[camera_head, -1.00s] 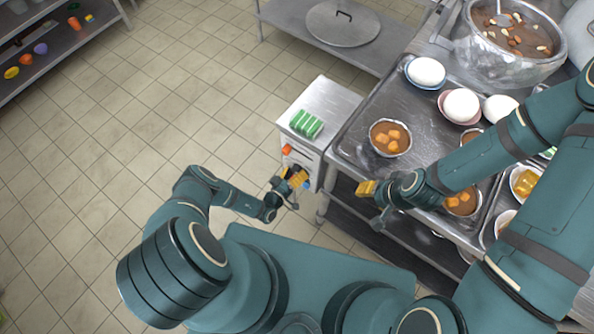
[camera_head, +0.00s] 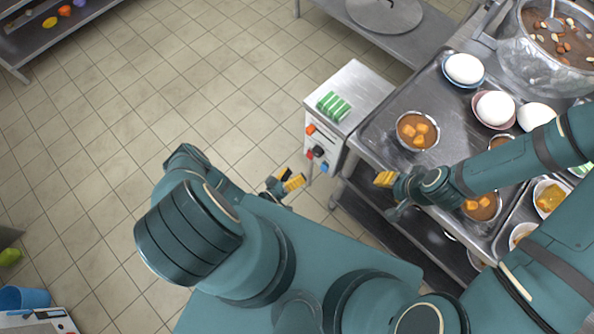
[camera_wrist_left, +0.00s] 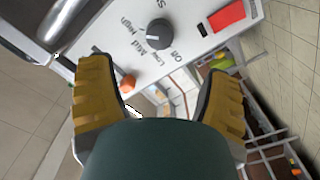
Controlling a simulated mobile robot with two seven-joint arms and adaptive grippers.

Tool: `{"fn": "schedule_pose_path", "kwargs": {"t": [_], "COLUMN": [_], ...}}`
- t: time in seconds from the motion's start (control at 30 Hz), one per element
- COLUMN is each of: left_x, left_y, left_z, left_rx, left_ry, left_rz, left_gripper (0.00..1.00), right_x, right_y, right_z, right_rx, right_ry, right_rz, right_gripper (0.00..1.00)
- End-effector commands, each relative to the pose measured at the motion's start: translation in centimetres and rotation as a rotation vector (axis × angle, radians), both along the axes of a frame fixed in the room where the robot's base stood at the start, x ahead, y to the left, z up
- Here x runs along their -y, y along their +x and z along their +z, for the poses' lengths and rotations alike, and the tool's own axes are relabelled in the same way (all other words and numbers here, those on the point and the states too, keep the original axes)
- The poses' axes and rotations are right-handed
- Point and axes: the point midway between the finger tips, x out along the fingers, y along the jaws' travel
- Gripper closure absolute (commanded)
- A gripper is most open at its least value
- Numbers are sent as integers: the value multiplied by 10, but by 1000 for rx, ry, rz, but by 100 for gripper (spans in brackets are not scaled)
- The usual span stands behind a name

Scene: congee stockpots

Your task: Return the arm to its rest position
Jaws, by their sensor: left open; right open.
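My left gripper (camera_head: 288,183) is low near my base, in front of the small white-fronted control unit (camera_head: 322,147) and apart from it. In the left wrist view its two yellow-padded fingers (camera_wrist_left: 160,95) are spread wide with nothing between them. Beyond them that view shows a panel with a dark knob (camera_wrist_left: 159,32), a red switch (camera_wrist_left: 227,15) and an orange button (camera_wrist_left: 127,82). My right gripper (camera_head: 388,190) is at the left edge of the steel worktop (camera_head: 385,143), its yellow pads showing. I see nothing held in it.
A bowl of brown soup with orange cubes (camera_head: 417,131) stands near the worktop's left edge. A green striped block (camera_head: 333,106) lies on the control unit. Tiled floor (camera_head: 200,95) at left is clear.

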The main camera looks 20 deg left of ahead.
Motion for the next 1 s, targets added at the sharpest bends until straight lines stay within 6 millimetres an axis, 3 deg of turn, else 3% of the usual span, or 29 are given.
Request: {"fn": "schedule_pose_path", "kwargs": {"t": [0.43, 0.57, 0.67, 0.8, 1.0], "left_x": [1, 16, 42, 81, 103], "left_y": [1, 5, 5, -11, -50], "left_z": [1, 9, 23, 48, 78], "left_rx": [-3, -48, -154, -412, -855], "left_ry": [-5, -72, -169, -263, -200], "left_rz": [-8, -126, -324, -645, -937], "left_gripper": [22, 22, 22, 22, 22], "right_x": [0, 0, 0, 0, -1], "right_y": [0, 0, -1, -1, -3], "right_z": [0, -2, -5, -9, -15], "right_rx": [0, -1, -2, -3, -7], "right_ry": [0, 0, 0, 0, 0], "right_rz": [0, 0, 1, 2, 5], "right_gripper": [53, 53, 53, 53, 53]}}
